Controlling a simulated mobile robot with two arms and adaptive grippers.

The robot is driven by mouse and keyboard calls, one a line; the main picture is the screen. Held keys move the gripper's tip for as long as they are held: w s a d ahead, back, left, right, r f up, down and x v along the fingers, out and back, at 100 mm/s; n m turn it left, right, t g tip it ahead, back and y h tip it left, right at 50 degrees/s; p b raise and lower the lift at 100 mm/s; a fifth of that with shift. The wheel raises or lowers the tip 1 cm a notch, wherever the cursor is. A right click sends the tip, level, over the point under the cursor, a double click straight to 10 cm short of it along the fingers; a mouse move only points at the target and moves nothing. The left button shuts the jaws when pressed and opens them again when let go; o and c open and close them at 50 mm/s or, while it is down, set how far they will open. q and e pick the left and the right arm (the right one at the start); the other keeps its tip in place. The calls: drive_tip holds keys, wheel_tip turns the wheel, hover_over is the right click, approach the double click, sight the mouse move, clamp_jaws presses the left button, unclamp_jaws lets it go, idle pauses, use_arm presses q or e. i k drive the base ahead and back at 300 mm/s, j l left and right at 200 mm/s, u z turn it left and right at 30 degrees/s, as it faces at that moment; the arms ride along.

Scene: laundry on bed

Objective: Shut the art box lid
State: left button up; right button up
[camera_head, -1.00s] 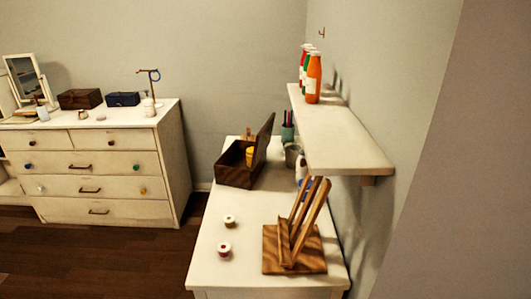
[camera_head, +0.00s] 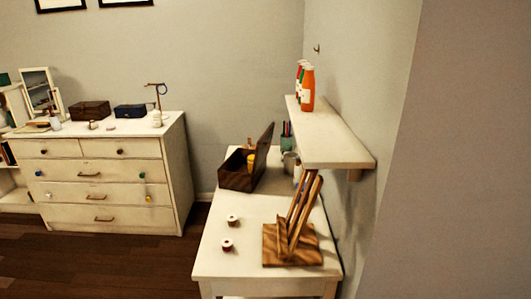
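The art box (camera_head: 238,179) is a dark brown wooden box on the far part of the white table (camera_head: 214,258). Its lid (camera_head: 264,149) stands open, tilted up on the right side toward the wall. Something yellow (camera_head: 250,161) shows inside the box. Neither of my grippers is in view.
A wooden easel stand (camera_head: 290,245) and two small spools (camera_head: 233,220) are on the near part of the table. A wall shelf (camera_head: 328,143) with bottles (camera_head: 307,90) overhangs the right side. A white dresser (camera_head: 105,170) stands left.

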sight(263, 145)
drive_tip(key=i+j, duration=0.4)
drive_tip(key=i+j+u, duration=0.1)
drive_tip(key=i+j, duration=0.3)
drive_tip(key=j, duration=0.25)
